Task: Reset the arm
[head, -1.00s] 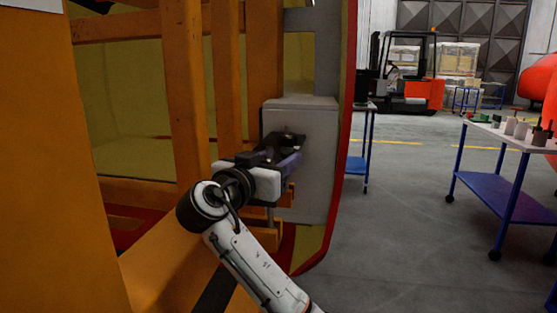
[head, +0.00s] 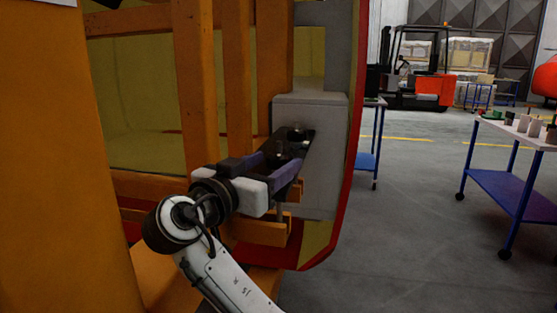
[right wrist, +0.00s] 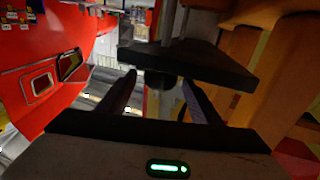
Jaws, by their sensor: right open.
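My right gripper (head: 283,162) is in front of a grey box-shaped part (head: 325,140) on the inner side of the yellow and red nosecone shell (head: 338,225). Its two dark, purple-edged fingers are spread apart. A small dark knob-like piece (head: 297,131) shows near the fingertips, against the grey part. In the right wrist view the open fingers (right wrist: 160,100) stand either side of a dark round piece (right wrist: 160,79) below a black plate (right wrist: 190,62). I cannot tell whether they touch it. My left gripper is out of view.
An orange frame with upright posts (head: 194,90) stands close to the left of my right arm, with an orange crosspiece (head: 258,231) below the gripper. Grey floor (head: 410,220) lies open to the right. A blue wheeled table (head: 500,190) and a forklift (head: 425,85) stand beyond.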

